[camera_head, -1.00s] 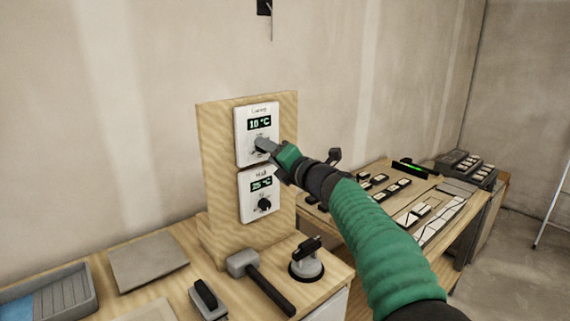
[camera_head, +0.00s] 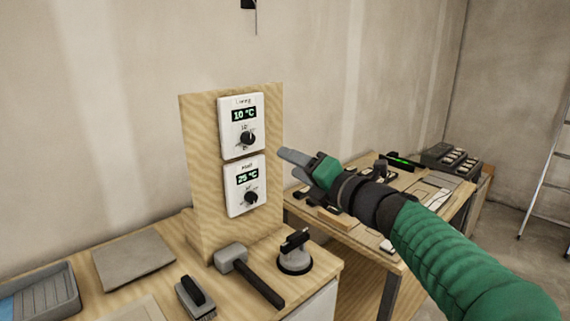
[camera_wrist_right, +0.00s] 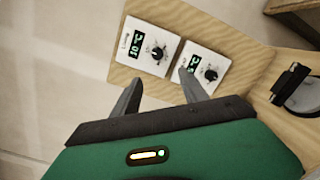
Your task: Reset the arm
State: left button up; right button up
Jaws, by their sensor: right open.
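My right gripper (camera_head: 288,160) is in the air to the right of the wooden thermostat board (camera_head: 200,160), apart from it. In the right wrist view its two fingers (camera_wrist_right: 160,92) are spread with nothing between them. The upper thermostat (camera_head: 241,125) reads 10 °C and has a black knob (camera_head: 247,138). The lower thermostat (camera_head: 245,185), labelled Hall, reads 25 °C and has its own black knob (camera_head: 251,198). Both thermostats also show, turned, in the right wrist view. My left gripper is not in view.
On the near bench lie a mallet (camera_head: 250,275), a suction cup tool (camera_head: 295,252), a brush-like tool (camera_head: 195,297), a grey tile (camera_head: 133,259) and a grey tray (camera_head: 45,290). A second table with tiles stands behind my right arm. A ladder (camera_head: 550,180) leans at the far right.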

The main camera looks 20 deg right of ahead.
jog(key=s+f+m+g+h+p, duration=0.3)
jog(key=f+m+p, duration=0.1)
jog(key=f+m, duration=0.6)
jog(key=s+f+m+g+h+p, duration=0.3)
jog(key=f+m+g+p, duration=0.1)
jog(key=f+m, duration=0.55)
jog(key=s+a+f+m+g+p, duration=0.2)
jog(key=s+a+f+m+g, duration=0.1)
jog(key=s+f, duration=0.4)
jog(key=s+a+f+m+g+y+p, duration=0.1)
jog(key=s+a+f+m+g, duration=0.2)
jog(key=s, duration=0.9)
notch_tip(320, 180, down, 4)
jog(key=shift+s+r+m+g+p, duration=0.15)
jog(key=shift+m+g+p, duration=0.25)
jog(key=shift+m+g, duration=0.7)
